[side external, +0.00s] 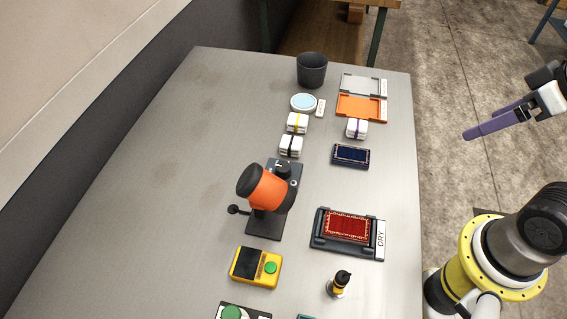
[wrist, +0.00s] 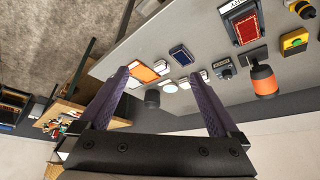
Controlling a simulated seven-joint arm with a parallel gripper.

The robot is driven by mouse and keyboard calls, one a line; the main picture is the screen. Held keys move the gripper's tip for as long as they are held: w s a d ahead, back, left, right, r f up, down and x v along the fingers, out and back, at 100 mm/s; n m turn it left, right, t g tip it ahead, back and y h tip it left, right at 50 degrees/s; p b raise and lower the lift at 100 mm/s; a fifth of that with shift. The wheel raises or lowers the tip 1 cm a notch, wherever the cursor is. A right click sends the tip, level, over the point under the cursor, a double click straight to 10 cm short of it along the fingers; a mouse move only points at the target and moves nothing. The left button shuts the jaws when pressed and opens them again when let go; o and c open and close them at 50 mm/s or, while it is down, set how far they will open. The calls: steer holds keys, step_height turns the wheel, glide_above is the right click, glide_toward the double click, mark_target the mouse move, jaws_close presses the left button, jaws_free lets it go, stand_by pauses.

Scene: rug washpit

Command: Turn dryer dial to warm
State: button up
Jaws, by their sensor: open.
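The dryer (side external: 265,188) is an orange barrel with black ends on a dark stand, mid-table in the side view; it also shows at the upper right of the wrist view (wrist: 263,81). A dark round knob (side external: 283,170), which looks like the dial, sits on a dark box just behind the barrel. Its setting marks are too small to read. My gripper (side external: 480,124) has purple fingers, open and empty, off the table's right edge and well away from the dryer. In the wrist view the fingers (wrist: 158,76) stand wide apart with nothing between them.
A red rug in a black tray (side external: 319,243) marked DRY lies right of the dryer. A yellow box with a green button (side external: 255,267) and a small bottle (side external: 339,284) stand in front. White bundles, a blue rug (side external: 350,156), trays and a dark bucket (side external: 312,70) lie behind. The table's left side is clear.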

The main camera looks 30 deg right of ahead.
steer(key=shift+c, duration=1.2)
steer(key=shift+n, duration=0.5)
steer(key=shift+c, duration=0.5)
steer(key=w+a+r+n+y, duration=0.1)
steer(key=w+a+r+n, duration=0.1)
steer(key=w+r+n, duration=0.25)
steer(key=n+g+y, duration=0.3)
steer(key=n+g, duration=0.3)
steer(key=n, duration=0.7)
glide_above(283, 166)
steer(key=d, duration=0.6)
step_height(283, 166, down, 10)
steer(key=shift+m, duration=0.25)
steer(key=x, duration=1.3)
steer(key=shift+w+a+f, duration=0.2)
steer(key=shift+a, duration=0.3)
